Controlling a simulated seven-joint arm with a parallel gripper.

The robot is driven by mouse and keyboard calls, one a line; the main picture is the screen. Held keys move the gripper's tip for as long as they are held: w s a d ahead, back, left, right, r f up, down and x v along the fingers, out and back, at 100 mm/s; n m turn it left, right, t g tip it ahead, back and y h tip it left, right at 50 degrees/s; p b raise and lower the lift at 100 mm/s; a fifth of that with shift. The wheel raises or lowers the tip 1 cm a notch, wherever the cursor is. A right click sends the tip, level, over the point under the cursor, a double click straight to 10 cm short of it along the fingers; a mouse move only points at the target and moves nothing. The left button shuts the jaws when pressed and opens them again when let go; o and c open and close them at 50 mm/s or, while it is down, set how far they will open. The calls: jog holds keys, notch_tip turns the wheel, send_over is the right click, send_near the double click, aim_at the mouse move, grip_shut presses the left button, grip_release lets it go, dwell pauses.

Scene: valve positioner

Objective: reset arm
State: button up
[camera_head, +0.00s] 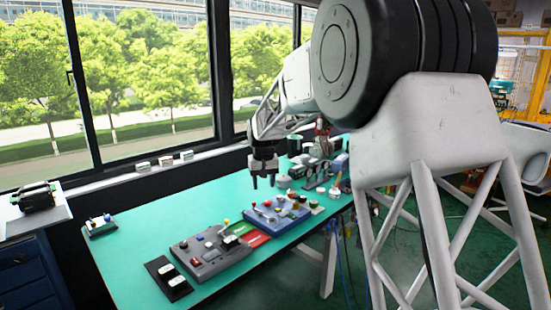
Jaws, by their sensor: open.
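My gripper (264,181) hangs pointing down above the green-topped table (134,257), toward its far half. Its two dark fingers are apart with nothing between them. It is over the area behind the blue control panel (277,215) and looks clear of it. My arm's large white and black links fill the right side of the view and hide part of the table's right end.
A grey control panel (211,252) with knobs lies nearer on the table, beside a black switch plate (168,278). A small box with a joystick (101,226) sits at the left edge. Several items crowd the far end. The table's left middle is clear; windows stand behind.

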jog(key=s+d+r, duration=0.3)
jog(key=s+d, duration=0.2)
jog(key=s, duration=0.4)
jog(key=s+d+r+m+t, duration=0.1)
jog(key=s+d+r, duration=0.3)
jog(key=s, duration=0.6)
jog(key=s+d+r, duration=0.1)
jog(key=s+d, duration=0.6)
jog(key=s, duration=0.2)
jog(key=s+d+f, duration=0.2)
jog(key=s, duration=0.7)
jog(key=s+d+f+m, duration=0.1)
jog(key=s+d+f, duration=0.1)
jog(key=s, duration=0.7)
jog(key=s+d+f, duration=0.2)
jog(key=s, duration=0.7)
jog(key=shift+s+d+f+m+t, duration=0.25)
jog(key=shift+d+f+m+t, duration=0.05)
jog(key=shift+f+m+t, duration=0.1)
